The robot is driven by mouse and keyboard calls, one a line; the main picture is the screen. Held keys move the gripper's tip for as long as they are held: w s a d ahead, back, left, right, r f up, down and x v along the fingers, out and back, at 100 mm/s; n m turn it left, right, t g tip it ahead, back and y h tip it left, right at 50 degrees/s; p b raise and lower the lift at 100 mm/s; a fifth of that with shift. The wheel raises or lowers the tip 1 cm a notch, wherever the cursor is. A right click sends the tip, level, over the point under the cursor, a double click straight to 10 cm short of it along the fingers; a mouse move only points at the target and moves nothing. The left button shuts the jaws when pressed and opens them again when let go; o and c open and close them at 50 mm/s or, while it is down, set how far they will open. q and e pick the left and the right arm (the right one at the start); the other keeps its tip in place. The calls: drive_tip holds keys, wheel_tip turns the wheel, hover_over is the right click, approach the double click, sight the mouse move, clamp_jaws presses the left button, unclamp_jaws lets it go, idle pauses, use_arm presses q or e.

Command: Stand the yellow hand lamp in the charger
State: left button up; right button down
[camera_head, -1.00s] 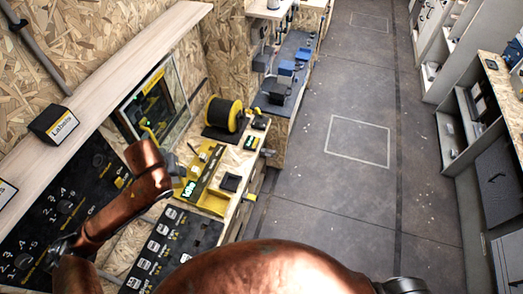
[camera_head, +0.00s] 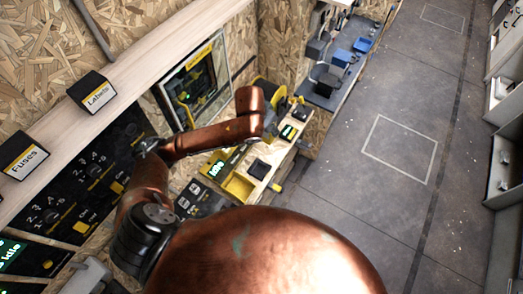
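My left arm comes in from the left and reaches over the workbench (camera_head: 272,182). Its forearm end covers part of the bench, and the fingers of my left gripper cannot be made out behind it. I cannot pick out the yellow hand lamp for certain; a thin yellow curved piece (camera_head: 184,112) shows in front of the framed wall panel (camera_head: 196,82). The charger is not clear either. A small black device with a green display (camera_head: 288,131) stands on the bench, beside and partly behind the arm. My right gripper is not in view.
A yellow tray (camera_head: 238,187) and a black pad (camera_head: 259,169) lie on the near bench. A labels box (camera_head: 92,92) and a fuses box (camera_head: 24,156) sit on the wooden shelf. A farther bench (camera_head: 330,87) holds blue bins. The floor at right (camera_head: 365,200) is clear.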

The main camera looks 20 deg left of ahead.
use_arm(q)
drive_tip(key=a+f+m+g+h, duration=0.2)
drive_tip(key=f+m, duration=0.6)
drive_tip(key=f, duration=0.5)
drive_tip(key=a+f+m+g+h, duration=0.1)
drive_tip(key=f+m+g, duration=0.2)
drive_tip(key=f+m, duration=0.6)
wheel_tip(320, 180, down, 4)
drive_tip(key=shift+a+f+h+p, duration=0.25)
drive_tip(key=shift+a+h+p, duration=0.1)
drive_tip(key=shift+a+h, duration=0.05)
drive_tip(key=shift+f, duration=0.1)
idle(0.5)
drive_tip(key=shift+f, duration=0.25)
drive_tip(key=shift+f, duration=0.35)
drive_tip(key=shift+f+b, duration=0.5)
drive_tip(key=shift+b, duration=0.05)
